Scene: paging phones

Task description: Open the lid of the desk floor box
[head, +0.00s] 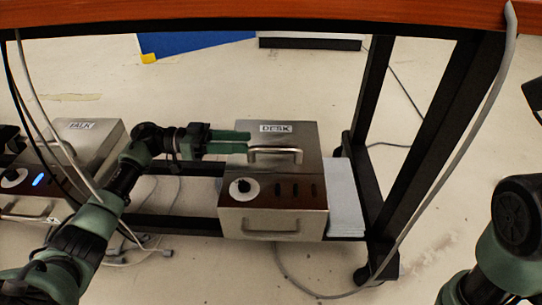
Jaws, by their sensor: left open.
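The desk floor box (272,222) is a metal box with a white label reading DESK on its top. Its lid (300,136) looks shut, with a bar handle (278,151) on it. The front has a white-ringed black knob, several dark slots and a second, lower handle (271,233). My left gripper (249,141) comes in from the left, its two green fingers open over the lid's left part. Their tips are close to the handle's left end; I cannot tell whether they touch it. My right gripper is out of view; only my right arm shows at lower right.
A similar box labelled TALK (76,126), with a blue light, stands at left among cables. The desk box sits on a low black frame (180,223) beside white sheets (345,200). A wooden tabletop edge (250,12), black legs and a hanging grey cable (470,140) bound the space.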

